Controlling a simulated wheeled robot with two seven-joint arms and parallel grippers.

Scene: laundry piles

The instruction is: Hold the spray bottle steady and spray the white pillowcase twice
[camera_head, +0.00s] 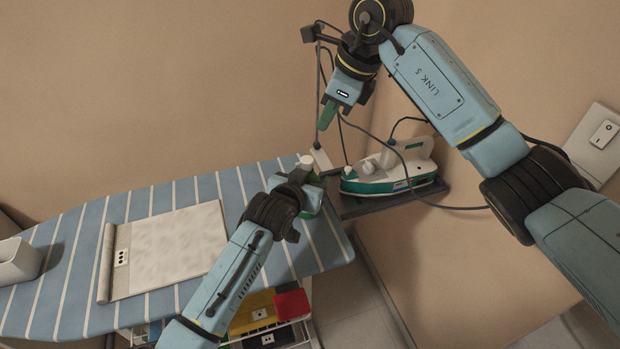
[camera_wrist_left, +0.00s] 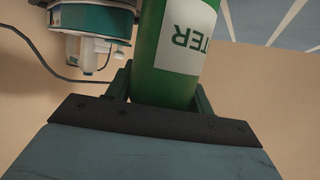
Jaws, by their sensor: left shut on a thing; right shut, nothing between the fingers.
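The white pillowcase (camera_head: 180,245) lies flat on the blue striped ironing board (camera_head: 75,230), with a rolled edge on its left side. My left gripper (camera_head: 303,184) is shut on the green spray bottle (camera_head: 312,203), right of the pillowcase. The bottle's white top (camera_head: 305,162) shows above the gripper. In the left wrist view the green bottle (camera_wrist_left: 164,80) stands between the fingers, with a white label reading "TER"; its top is out of view there. My right gripper (camera_head: 326,122) is shut and empty, raised above and beyond the board's right end.
A white and teal iron (camera_head: 395,178) sits on a dark rest (camera_head: 350,208) at the board's right end, its cord looping nearby. A white bin (camera_head: 18,265) stands at the left. Yellow cloth (camera_head: 252,308) and red cloth (camera_head: 291,304) lie below the board. A wall switch (camera_head: 603,135) is at right.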

